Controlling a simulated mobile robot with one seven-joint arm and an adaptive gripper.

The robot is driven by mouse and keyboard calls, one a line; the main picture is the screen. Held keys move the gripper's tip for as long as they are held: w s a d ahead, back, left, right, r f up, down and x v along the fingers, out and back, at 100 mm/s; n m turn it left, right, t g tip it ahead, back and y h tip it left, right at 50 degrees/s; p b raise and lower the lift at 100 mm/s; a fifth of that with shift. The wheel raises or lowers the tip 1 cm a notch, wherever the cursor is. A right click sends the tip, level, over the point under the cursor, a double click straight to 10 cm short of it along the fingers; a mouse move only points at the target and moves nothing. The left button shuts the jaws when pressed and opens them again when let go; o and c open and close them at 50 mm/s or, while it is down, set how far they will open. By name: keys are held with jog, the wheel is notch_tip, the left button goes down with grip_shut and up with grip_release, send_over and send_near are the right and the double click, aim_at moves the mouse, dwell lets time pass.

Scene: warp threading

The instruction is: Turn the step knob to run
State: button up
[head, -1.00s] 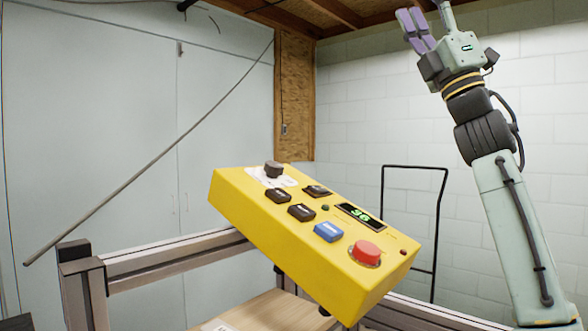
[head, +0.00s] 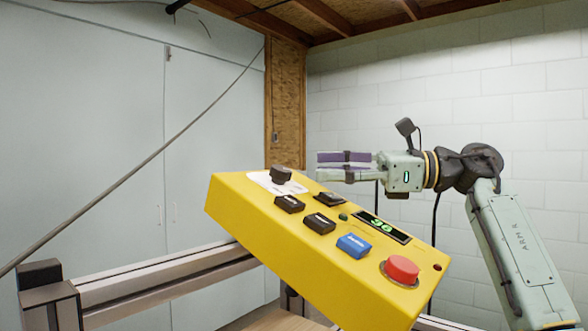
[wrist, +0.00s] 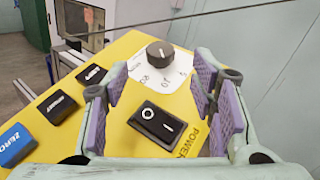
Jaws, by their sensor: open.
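The step knob (head: 280,174) is a dark round knob on a white label at the far left end of a tilted yellow control box (head: 255,232). In the wrist view the knob (wrist: 160,53) shows a light pointer line; numbers and small words ring it, too small to read surely. My gripper (head: 320,167) is behind the box in the head view, pointing left toward the knob and apart from it. In the wrist view its purple-padded fingers (wrist: 152,88) are spread with nothing between them but the view of the box, the black power rocker and the knob beyond.
The box also carries several black buttons (head: 320,223), a blue zero button (head: 353,246), a red button (head: 402,270) and a green display (head: 383,226). A thin diagonal rod (head: 130,173) crosses the left. Metal rails (head: 165,276) run below the box.

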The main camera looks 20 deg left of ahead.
aim_at(286, 169)
jog(key=x, duration=0.6)
jog(key=shift+a+p, duration=0.3)
jog(key=shift+p, duration=0.05)
jog(key=c, duration=1.1)
jog(key=shift+c, duration=0.2)
